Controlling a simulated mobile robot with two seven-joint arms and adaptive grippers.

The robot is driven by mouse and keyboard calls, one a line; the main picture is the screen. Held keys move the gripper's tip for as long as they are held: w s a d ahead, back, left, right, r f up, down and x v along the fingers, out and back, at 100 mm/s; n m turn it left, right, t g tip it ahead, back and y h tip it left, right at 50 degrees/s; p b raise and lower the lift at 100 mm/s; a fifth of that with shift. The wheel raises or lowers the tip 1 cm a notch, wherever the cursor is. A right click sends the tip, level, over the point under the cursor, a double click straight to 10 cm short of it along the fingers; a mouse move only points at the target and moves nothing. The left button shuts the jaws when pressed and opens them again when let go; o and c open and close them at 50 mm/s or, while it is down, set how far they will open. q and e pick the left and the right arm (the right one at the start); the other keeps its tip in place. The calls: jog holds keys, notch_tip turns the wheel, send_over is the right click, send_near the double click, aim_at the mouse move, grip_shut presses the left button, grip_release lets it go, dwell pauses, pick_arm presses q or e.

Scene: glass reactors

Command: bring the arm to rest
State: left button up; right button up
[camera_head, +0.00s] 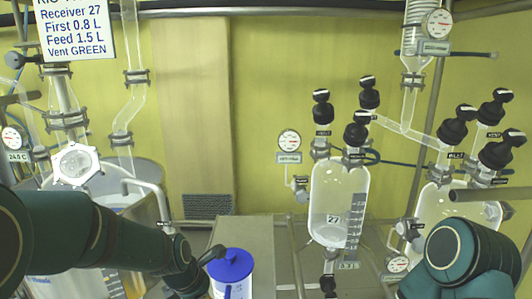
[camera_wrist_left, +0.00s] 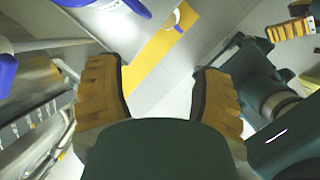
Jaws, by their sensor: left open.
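My left arm (camera_head: 110,240) reaches in from the left in the head view, and its wrist end is low, beside a white container with a blue lid (camera_head: 231,266). In the left wrist view my left gripper (camera_wrist_left: 160,80) has its two ribbed tan fingers wide apart with nothing between them. My right arm (camera_head: 470,258) shows only as a dark green joint at the lower right of the head view. Tan ribbed pads at the upper right of the left wrist view look like my right gripper (camera_wrist_left: 290,28); whether it is open is unclear.
A glass vessel marked 27 (camera_head: 333,205) with black-capped valves hangs at centre right. A similar vessel (camera_head: 440,203) stands farther right. Glass piping and a Receiver 27 sign (camera_head: 75,28) are at left. A yellow strip (camera_wrist_left: 155,50) lies below the left gripper.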

pick_arm(q)
jog(key=s+f+m+g, duration=0.1)
jog(key=s+f+m, duration=0.2)
jog(key=f+m, duration=0.45)
jog(key=s+f+m, duration=0.3)
jog(key=f+m, duration=0.2)
jog(key=f, duration=0.5)
jog(key=s+d+f+m+h, duration=0.1)
jog(key=s+d+f+m, duration=0.3)
jog(key=s+f+m, duration=0.2)
jog(key=shift+s+m+g, duration=0.3)
jog(key=shift+s+m, duration=0.9)
jog(key=shift+m, duration=0.75)
jog(key=shift+f, duration=0.1)
